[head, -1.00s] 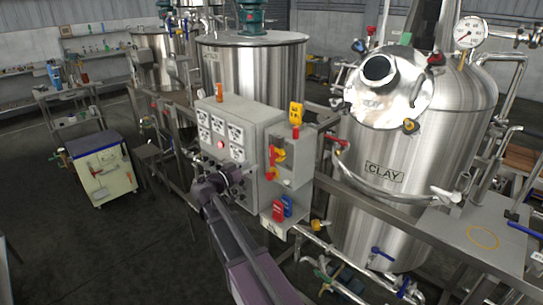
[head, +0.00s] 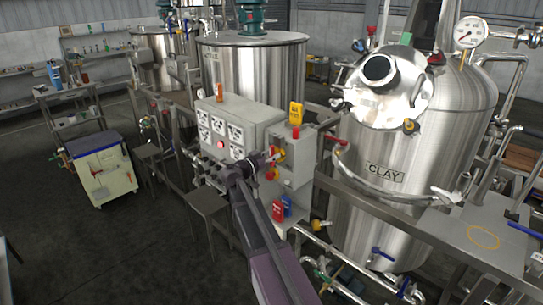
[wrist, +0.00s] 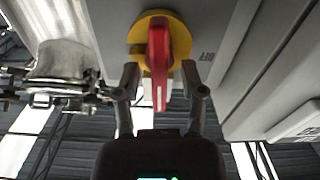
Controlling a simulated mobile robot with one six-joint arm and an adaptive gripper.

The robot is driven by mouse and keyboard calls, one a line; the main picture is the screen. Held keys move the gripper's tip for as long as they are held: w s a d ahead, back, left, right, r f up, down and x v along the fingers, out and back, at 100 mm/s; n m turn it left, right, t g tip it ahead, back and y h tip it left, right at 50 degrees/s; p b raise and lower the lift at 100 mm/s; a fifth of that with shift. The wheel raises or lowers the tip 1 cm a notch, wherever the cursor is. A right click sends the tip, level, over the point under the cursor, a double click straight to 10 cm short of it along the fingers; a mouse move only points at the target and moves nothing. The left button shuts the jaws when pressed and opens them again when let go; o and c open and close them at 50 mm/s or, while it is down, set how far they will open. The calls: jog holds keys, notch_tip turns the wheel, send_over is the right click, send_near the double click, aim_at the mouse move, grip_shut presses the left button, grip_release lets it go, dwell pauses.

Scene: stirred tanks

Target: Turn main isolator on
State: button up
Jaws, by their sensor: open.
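The main isolator is a red handle (wrist: 158,60) on a yellow round plate (wrist: 145,32), fixed to a grey box face. In the wrist view the handle runs up and down the picture, and "OFF" is printed to its right. My gripper (wrist: 162,80) is open, with one finger on each side of the handle's lower end and gaps showing between. In the head view my gripper (head: 266,161) is at the isolator (head: 279,154) on the small grey box, and partly hides it.
A control cabinet (head: 246,118) with gauges and a red button stands left of the isolator box.

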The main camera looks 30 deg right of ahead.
grip_shut()
dwell(0.3)
jog(key=shift+s+m, duration=0.1)
jog(key=shift+m, duration=0.6)
grip_release()
